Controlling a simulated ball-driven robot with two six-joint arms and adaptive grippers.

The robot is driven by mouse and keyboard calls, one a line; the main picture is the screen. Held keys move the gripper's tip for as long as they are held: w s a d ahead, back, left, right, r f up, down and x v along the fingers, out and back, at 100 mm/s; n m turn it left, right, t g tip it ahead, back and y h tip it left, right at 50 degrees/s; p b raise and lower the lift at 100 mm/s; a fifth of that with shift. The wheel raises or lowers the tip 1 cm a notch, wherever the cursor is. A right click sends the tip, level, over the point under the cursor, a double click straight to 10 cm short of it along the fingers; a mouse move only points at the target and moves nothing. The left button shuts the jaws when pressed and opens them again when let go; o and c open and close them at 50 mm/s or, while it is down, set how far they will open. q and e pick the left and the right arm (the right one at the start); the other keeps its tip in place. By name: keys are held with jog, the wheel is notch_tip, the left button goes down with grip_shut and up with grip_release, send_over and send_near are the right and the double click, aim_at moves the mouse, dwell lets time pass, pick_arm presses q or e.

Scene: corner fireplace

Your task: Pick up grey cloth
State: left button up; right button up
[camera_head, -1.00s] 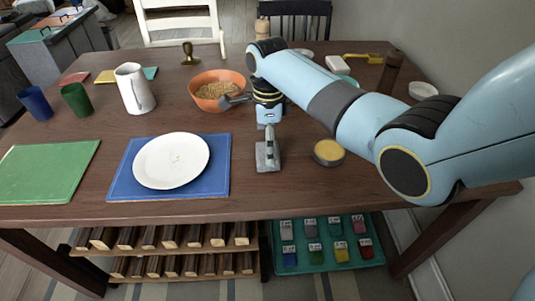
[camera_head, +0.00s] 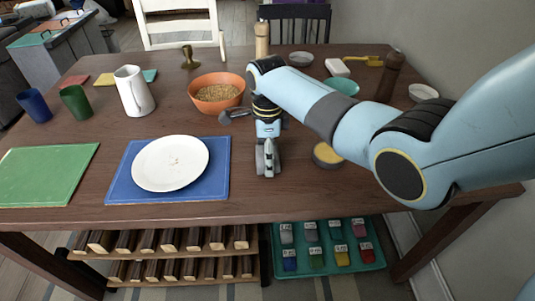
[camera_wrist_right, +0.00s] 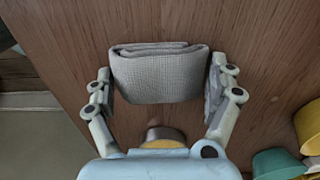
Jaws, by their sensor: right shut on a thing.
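The grey cloth (camera_wrist_right: 160,75) is a folded, woven bundle in the right wrist view. It lies between the two fingers of my right gripper (camera_head: 267,168), which press on its left and right ends. In the head view the gripper points down at the front middle of the table, right of the blue mat. There the cloth is mostly hidden by the gripper, and I cannot tell whether it still touches the table. My left gripper is not in view.
The white plate (camera_head: 171,163) lies on the blue mat (camera_head: 217,188) to the left. An orange bowl (camera_head: 216,105) stands behind the gripper. A yellow-topped round tin (camera_head: 326,155) is close on the right. The table's front edge is near.

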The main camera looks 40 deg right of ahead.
jog(key=shift+r, duration=0.45)
jog(key=r, duration=0.1)
jog(key=r+p, duration=0.1)
jog(key=r, duration=0.1)
jog(key=shift+s+d+r, duration=0.35)
jog(key=shift+s+r, duration=0.05)
jog(key=s+d+r, duration=0.2)
jog(key=s, duration=0.1)
jog(key=s+d+r+p, duration=0.1)
jog(key=s+d+r, duration=0.1)
jog(key=s+d+r+p, duration=0.1)
jog(key=s+d+r, duration=0.1)
jog(key=s, duration=0.1)
jog(key=shift+s+r, duration=0.15)
jog(key=shift+s, duration=0.2)
jog(key=o, duration=0.3)
jog(key=shift+c, duration=1.3)
